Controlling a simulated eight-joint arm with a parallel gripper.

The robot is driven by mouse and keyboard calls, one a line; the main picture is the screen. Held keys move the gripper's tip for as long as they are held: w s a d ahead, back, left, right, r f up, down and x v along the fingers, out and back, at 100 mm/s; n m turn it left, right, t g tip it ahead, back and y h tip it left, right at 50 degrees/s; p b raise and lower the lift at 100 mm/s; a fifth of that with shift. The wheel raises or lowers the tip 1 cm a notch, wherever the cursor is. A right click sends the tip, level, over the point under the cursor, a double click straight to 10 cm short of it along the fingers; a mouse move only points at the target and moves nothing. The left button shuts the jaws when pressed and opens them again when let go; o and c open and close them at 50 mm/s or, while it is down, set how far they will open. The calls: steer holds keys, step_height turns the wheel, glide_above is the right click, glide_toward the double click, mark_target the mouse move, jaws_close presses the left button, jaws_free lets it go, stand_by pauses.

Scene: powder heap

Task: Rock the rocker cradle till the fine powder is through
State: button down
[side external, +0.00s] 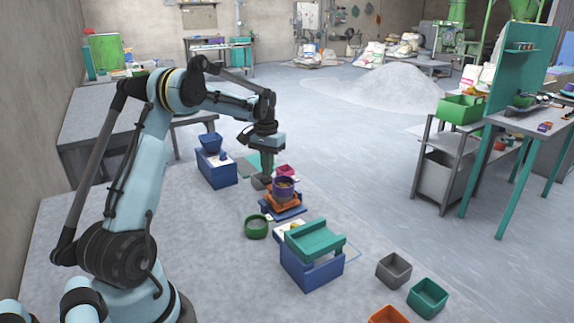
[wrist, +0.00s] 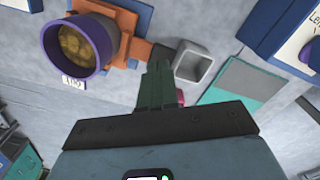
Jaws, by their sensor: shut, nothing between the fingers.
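A round purple sieve (side external: 283,189) holds lumpy yellow-brown material (wrist: 75,43). It sits on an orange cradle (side external: 284,203) over a blue base (side external: 290,215); the sieve also shows in the wrist view (wrist: 105,68), with a white tag on its near side. What lies beneath the sieve is hidden. My gripper (side external: 265,180) points down just left of the sieve, apart from the sieve in the wrist view. Its fingers (wrist: 158,70) are together and hold nothing.
A small grey tub (wrist: 193,63) is close to my fingertips. A teal-topped blue box (side external: 312,272) stands in front, a green ring (side external: 256,227) to the left. A blue hopper unit (side external: 217,172) stands behind. Grey (side external: 393,270) and teal (side external: 428,298) bins are at front right.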

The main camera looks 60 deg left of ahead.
mark_target(268, 179)
step_height(268, 179, down, 3)
steer(key=shift+f, duration=0.1)
steer(key=shift+r, duration=1.6)
steer(key=shift+r, duration=3)
